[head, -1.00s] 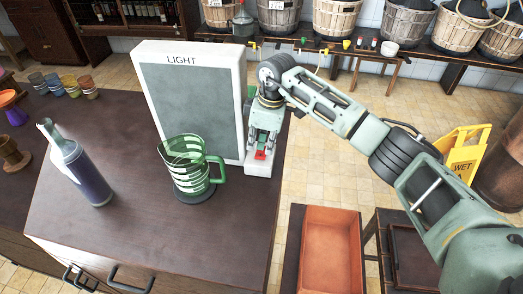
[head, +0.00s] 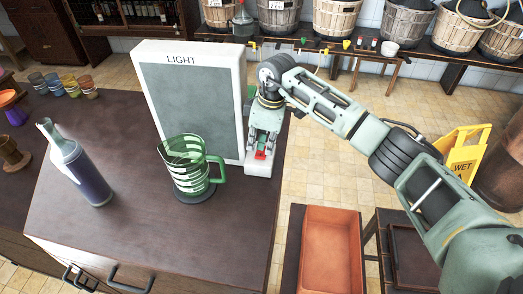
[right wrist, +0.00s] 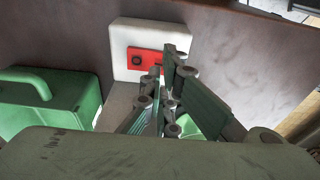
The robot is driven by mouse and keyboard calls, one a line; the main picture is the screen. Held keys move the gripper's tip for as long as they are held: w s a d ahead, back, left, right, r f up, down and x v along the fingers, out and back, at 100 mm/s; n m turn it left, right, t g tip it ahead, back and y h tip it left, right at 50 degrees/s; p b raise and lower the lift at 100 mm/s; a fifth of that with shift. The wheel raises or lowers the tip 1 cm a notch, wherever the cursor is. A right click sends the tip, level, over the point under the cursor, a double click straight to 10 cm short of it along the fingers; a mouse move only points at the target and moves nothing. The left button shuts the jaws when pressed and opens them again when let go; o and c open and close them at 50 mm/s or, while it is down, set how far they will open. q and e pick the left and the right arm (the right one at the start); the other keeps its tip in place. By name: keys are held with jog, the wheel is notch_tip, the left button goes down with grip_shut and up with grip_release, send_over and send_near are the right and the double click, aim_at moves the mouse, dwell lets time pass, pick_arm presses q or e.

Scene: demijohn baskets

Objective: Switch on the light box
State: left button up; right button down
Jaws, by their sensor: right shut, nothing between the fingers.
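The light box (head: 192,100) stands upright on the dark table, with a white frame marked LIGHT. Its panel is plain grey and looks unlit. A white block at its lower right corner carries a red switch (head: 260,155), which shows in the right wrist view as a red plate (right wrist: 134,51) with a dark round mark. My right gripper (head: 262,146) is shut and empty, pointing down at the switch. In the right wrist view its fingertips (right wrist: 163,68) overlap the right end of the red plate. I cannot tell whether they touch it. My left gripper is not in view.
A green striped jug (head: 190,170) stands in front of the light box. A dark blue bottle (head: 82,175) is at the table's left, with several small cups behind. An orange tray (head: 330,250) lies right of the table. The table's front middle is clear.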

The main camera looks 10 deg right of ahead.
aim_at(261, 155)
jog(key=shift+f+b, duration=0.45)
jog(key=shift+f, duration=0.45)
dwell(0.3)
jog(key=shift+r+p, duration=2.75)
jog(key=shift+r, duration=0.85)
jog(key=shift+f, duration=0.1)
